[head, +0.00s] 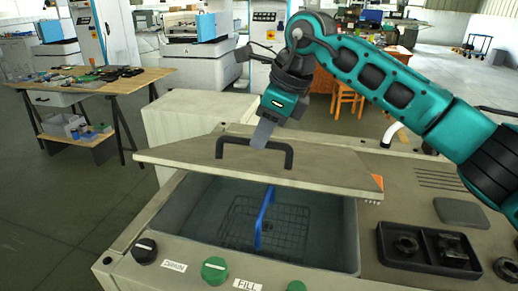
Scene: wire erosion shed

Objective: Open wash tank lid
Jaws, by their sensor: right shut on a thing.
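The wash tank lid (180,152) is a beige panel with a dark bar handle (284,155). It is raised and tilted above the wash tank (339,215), with a gap along its front edge. My right gripper (262,140) reaches in from the right and is shut on the handle. Its fingertips partly hide the handle. Inside the open part of the tank I see a wire basket (239,222) with a blue handle (265,215). My left gripper is not in view.
The tank's front panel has a black knob (144,250), a green knob (214,270) and labels. A black tray (428,252) with metal parts sits at the right. A workbench (120,84) with tools stands at the back left. Open floor lies left of the tank.

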